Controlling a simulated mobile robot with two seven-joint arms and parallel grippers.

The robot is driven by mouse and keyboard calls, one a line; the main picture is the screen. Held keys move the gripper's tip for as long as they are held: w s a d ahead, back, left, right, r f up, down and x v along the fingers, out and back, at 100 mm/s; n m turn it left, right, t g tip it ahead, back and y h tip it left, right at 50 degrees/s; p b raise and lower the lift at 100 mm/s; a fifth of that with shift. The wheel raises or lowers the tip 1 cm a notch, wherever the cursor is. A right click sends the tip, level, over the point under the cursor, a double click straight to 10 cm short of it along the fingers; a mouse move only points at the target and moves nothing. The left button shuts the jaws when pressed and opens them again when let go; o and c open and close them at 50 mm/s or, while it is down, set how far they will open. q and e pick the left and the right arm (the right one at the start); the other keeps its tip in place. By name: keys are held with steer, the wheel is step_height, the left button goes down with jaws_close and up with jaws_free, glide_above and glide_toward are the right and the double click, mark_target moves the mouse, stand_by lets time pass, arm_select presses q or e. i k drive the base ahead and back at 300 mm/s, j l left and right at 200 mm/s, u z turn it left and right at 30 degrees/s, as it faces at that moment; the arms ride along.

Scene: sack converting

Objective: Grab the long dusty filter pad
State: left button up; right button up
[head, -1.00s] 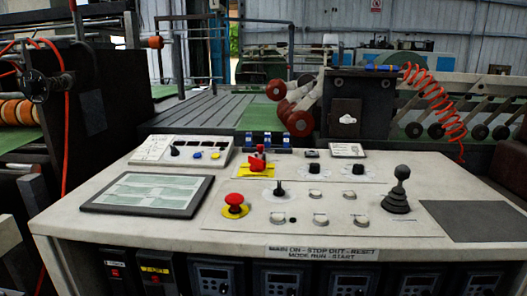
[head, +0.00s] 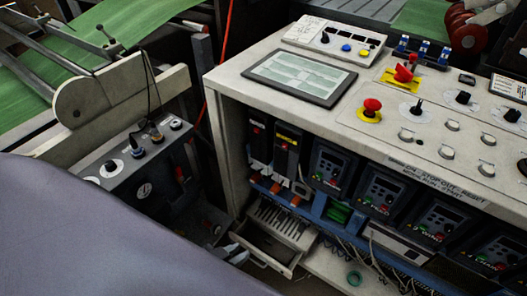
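An open pale drawer (head: 272,257) sticks out below the drive units of the console. A long grey ribbed piece (head: 286,217) lies at its back; it may be the dusty filter pad, but I cannot tell for sure. My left gripper (head: 242,253) is at the drawer's left front corner, small and partly hidden behind my large grey-purple arm part at the lower left. Its two pale fingertips look apart, with nothing seen between them. I cannot tell whether it touches the drawer. My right gripper is not in view.
The console top (head: 225,75) carries a screen (head: 300,77), a red stop button (head: 371,106) and knobs. A grey control box (head: 125,165) and a machine with green sheet (head: 150,20) stand left. A shelf (head: 335,268) with a green ring (head: 354,278) lies right of the drawer.

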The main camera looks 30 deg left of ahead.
mark_target(283, 255)
steer(key=k+l+u, duration=0.1)
steer(key=k+u, duration=0.3)
steer(key=k+j+u, duration=0.1)
steer(key=k+u, duration=0.25)
steer(key=k, duration=0.1)
